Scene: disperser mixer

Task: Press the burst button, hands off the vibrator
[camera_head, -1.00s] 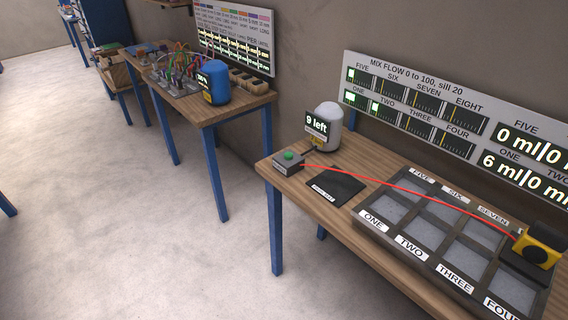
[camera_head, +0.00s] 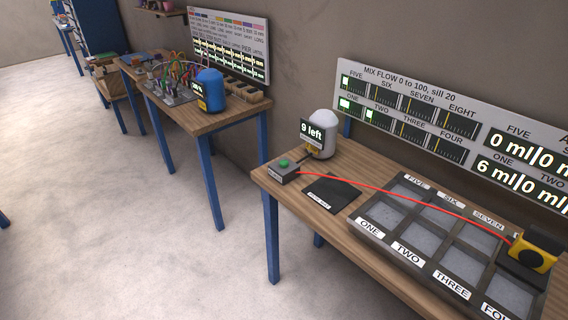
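A small grey box with a green button (camera_head: 284,163) sits at the near left corner of the wooden table; I take it for the burst button. A red cable runs from it across the table to a yellow and black device (camera_head: 534,247), likely the vibrator, at the right of a dark tray. A white-topped canister (camera_head: 322,128) behind the button carries a display reading "9 left". Neither of my grippers is in view.
The tray (camera_head: 353,232) has several compartments labelled ONE to SEVEN. A dark mat (camera_head: 331,194) lies between button and tray. A display board (camera_head: 460,130) stands behind. Another table (camera_head: 205,119) with a blue canister (camera_head: 210,90) is at left. The floor there is clear.

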